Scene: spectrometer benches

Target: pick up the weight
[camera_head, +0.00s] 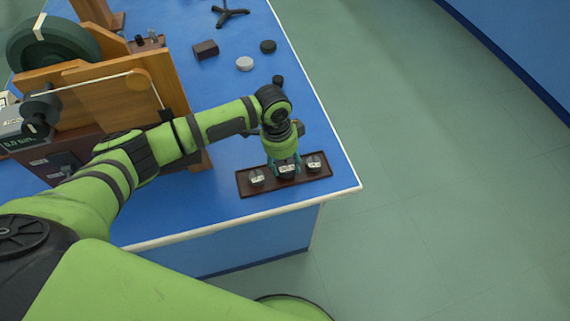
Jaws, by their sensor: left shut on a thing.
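A dark brown tray (244,187) lies near the front right corner of the blue bench. Small silvery weights stand on it: a left one (257,177), a middle one (287,170) and a right one (314,162). My left gripper (285,165) points down over the middle of the tray and is shut on the middle weight. The fingers partly hide the weight's top. I cannot tell whether it is lifted off the tray. My right gripper is not in view.
A wooden apparatus (110,85) with a dark wheel (52,45) stands at left, close to my left arm. Open floor is at right.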

